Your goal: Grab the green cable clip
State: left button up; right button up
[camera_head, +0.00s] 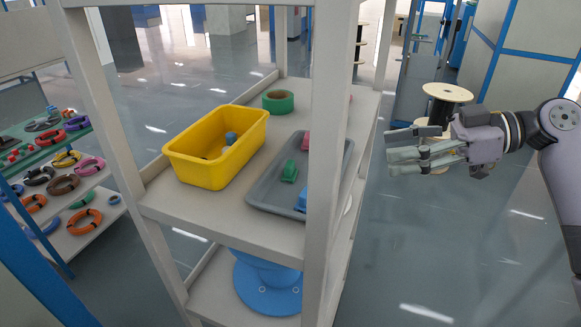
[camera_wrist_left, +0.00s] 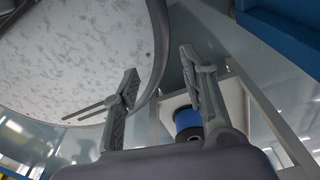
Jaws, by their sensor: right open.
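The green cable clip (camera_head: 290,171) lies in the grey tray (camera_head: 262,192) on the shelf top, between a pink clip (camera_head: 305,141) behind it and a blue clip (camera_head: 302,198) in front. A shelf post partly hides the tray. My right gripper (camera_head: 389,153) is open and empty, out over the floor to the right of the shelf, apart from the tray. My left gripper (camera_wrist_left: 160,62) shows only in the left wrist view, with its fingers spread and nothing between them. The green clip is not visible in that view.
A yellow bin (camera_head: 216,150) with small items stands left of the tray, and a green tape roll (camera_head: 278,101) behind. The shelf post (camera_head: 330,130) rises in front of the tray. A blue spool (camera_head: 265,285) sits below. Cable coils (camera_head: 83,221) lie on a left rack.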

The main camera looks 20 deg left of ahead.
jog(key=p, duration=0.4)
send_near(294, 163)
jog(key=x, duration=0.3)
jog(key=shift+a+r, duration=0.2)
jog(key=shift+a, duration=0.1)
jog(key=shift+a+f, duration=0.15)
jog(key=shift+a, duration=0.1)
jog(key=p+x, duration=0.2)
jog(key=x, duration=0.1)
jog(key=p+x, duration=0.1)
jog(key=shift+s+a+p, duration=0.25)
jog(key=shift+s+p, duration=0.05)
jog(key=shift+a+f, duration=0.3)
jog(key=shift+f, duration=0.05)
jog(key=c, duration=1)
